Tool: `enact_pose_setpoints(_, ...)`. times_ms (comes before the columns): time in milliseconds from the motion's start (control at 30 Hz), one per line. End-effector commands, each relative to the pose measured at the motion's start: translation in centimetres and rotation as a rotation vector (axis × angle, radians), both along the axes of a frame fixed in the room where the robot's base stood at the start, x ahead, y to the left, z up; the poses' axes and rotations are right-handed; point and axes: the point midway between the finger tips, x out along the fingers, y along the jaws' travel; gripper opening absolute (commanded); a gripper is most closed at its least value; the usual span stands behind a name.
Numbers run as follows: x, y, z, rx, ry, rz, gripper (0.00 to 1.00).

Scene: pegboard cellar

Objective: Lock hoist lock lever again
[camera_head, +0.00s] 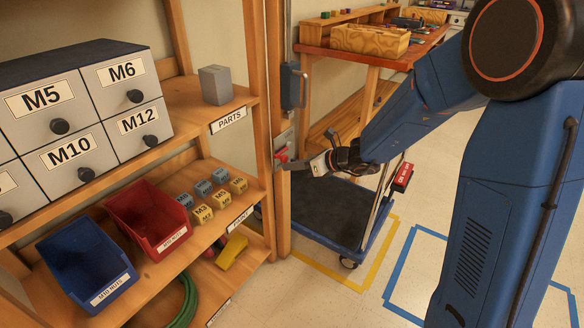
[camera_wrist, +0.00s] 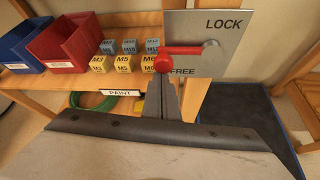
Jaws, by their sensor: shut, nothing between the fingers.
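The hoist lock lever (camera_wrist: 185,50) is a red bar with a round red knob (camera_wrist: 162,65) at its left end. It lies about level on a grey plate (camera_wrist: 235,22) marked LOCK above and FREE below. The right end of the bar meets a grey pivot (camera_wrist: 212,46). In the head view the lever (camera_head: 281,157) is a small red spot on the shelf post. My gripper (camera_wrist: 161,82) is shut and empty, its fingertips just below the knob; I cannot tell whether they touch it. It also shows in the head view (camera_head: 298,164), right by the plate.
Left of the post are shelves with labelled drawers (camera_head: 75,100), a red bin (camera_head: 150,215), a blue bin (camera_head: 85,262) and several small labelled blocks. A blue box (camera_head: 292,86) hangs above the plate. A cart (camera_head: 325,215) stands below my arm. Floor at right is open.

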Motion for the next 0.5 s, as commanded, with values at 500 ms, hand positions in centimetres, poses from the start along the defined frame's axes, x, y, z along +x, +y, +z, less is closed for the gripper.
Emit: enact_pose_setpoints(500,0.0,0.0,1.4,0.099,0.135,0.0,0.0)
